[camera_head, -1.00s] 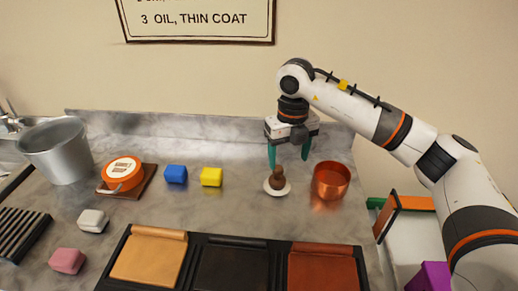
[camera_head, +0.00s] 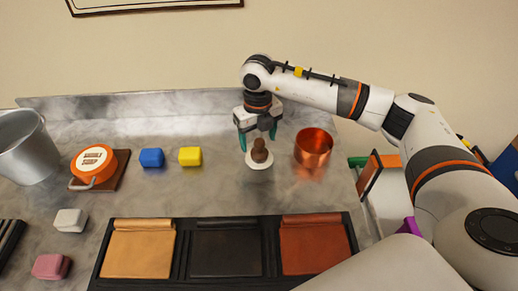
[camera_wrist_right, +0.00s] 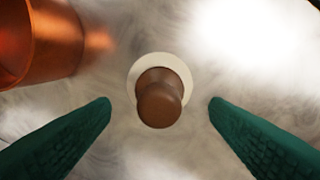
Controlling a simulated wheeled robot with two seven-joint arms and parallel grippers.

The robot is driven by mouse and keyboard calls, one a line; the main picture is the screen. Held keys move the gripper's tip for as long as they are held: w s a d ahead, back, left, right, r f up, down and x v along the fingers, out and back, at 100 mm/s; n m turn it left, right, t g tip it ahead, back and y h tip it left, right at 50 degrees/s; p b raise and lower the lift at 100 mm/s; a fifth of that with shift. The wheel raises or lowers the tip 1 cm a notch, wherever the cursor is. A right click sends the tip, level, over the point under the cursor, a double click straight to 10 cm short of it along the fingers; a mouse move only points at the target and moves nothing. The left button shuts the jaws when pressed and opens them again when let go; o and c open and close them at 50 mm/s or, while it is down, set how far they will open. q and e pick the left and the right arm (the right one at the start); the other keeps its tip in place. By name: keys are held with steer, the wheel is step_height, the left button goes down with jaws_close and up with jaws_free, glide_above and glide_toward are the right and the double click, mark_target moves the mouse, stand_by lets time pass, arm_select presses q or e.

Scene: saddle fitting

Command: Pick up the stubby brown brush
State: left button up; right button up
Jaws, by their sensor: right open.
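The stubby brown brush (camera_head: 260,152) stands upright on a small pale disc (camera_head: 260,166) on the counter, left of the copper cup. It also shows in the right wrist view (camera_wrist_right: 160,98), seen from above, with the pale round shape beneath it. My right gripper (camera_head: 258,146) is open above and behind the brush, its green fingers pointing down. In the right wrist view the two fingertips (camera_wrist_right: 160,104) lie on either side of the brush with clear gaps, not touching it. My left gripper is not in view.
A copper cup (camera_head: 313,148) stands close to the right of the brush. Yellow (camera_head: 190,156) and blue (camera_head: 152,158) blocks lie to the left. A black tray (camera_head: 182,262) with tan, black and red-brown panels lies in front.

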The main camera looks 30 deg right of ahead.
mark_target(259, 140)
steer(key=shift+s+f, duration=0.2)
steer(key=shift+f, duration=0.4)
steer(key=shift+s+f, duration=0.2)
steer(key=shift+f, duration=0.4)
steer(key=shift+w+f+p, duration=0.1)
steer(key=shift+f+p, duration=0.2)
steer(key=shift+f, duration=0.25)
steer(key=c, duration=1.1)
step_height(259, 140, up, 10)
steer(key=shift+r+b, duration=0.1)
steer(key=shift+b, duration=0.8)
steer(key=o, duration=0.5)
steer(key=c, duration=0.4)
steer(key=shift+o, duration=0.2)
